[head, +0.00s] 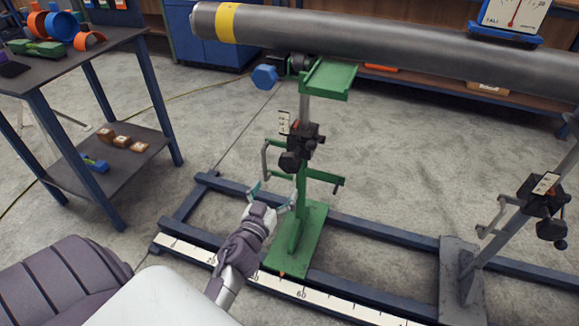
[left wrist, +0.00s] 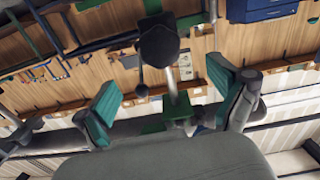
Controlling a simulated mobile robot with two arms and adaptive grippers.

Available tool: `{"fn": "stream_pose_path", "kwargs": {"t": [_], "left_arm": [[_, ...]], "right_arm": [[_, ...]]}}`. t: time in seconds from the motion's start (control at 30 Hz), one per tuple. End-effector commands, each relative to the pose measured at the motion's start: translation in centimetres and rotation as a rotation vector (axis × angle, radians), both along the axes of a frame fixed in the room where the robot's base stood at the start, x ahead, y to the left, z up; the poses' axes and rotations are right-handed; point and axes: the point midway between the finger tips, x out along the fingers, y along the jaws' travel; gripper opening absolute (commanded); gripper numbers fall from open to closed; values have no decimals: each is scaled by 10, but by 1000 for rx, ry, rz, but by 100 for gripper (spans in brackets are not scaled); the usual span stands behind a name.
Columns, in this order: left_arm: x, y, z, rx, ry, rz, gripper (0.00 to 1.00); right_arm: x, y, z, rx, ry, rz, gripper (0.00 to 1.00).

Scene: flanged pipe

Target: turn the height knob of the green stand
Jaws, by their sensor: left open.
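The green stand (head: 311,228) stands upright on a blue rail frame, with its green head plate (head: 328,77) under the pipe. A black knob (head: 290,162) sits on the black clamp block of its post, beside a small scale plate. In the left wrist view a dark round knob (left wrist: 158,45) with a thin lever shows beyond the fingers. My left gripper (head: 271,193) is open and empty, below the black knob and close to the stand's post. Its teal fingers (left wrist: 165,78) are spread wide in the left wrist view. My right gripper is not in view.
A large grey pipe (head: 400,45) with a yellow band lies above. A blue hexagonal knob (head: 264,77) sits by the stand's head. Green crank-like side arms (head: 325,177) stick out near my gripper. A grey stand (head: 463,270) is at right, a side table (head: 75,65) at left.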

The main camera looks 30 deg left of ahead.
Motion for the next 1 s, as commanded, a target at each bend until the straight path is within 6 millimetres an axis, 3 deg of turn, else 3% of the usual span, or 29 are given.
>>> {"fn": "stream_pose_path", "kwargs": {"t": [0.3, 0.5, 0.93, 1.0], "left_arm": [[67, 15, 0, 1, -1, -2, 96], [93, 22, -1, -1, 1, 0, 96], [102, 24, -1, -1, 2, 0, 96], [102, 24, -1, -1, 2, 0, 84]], "right_arm": [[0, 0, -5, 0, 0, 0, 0], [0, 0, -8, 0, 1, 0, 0], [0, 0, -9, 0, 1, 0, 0], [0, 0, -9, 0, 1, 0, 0]]}}
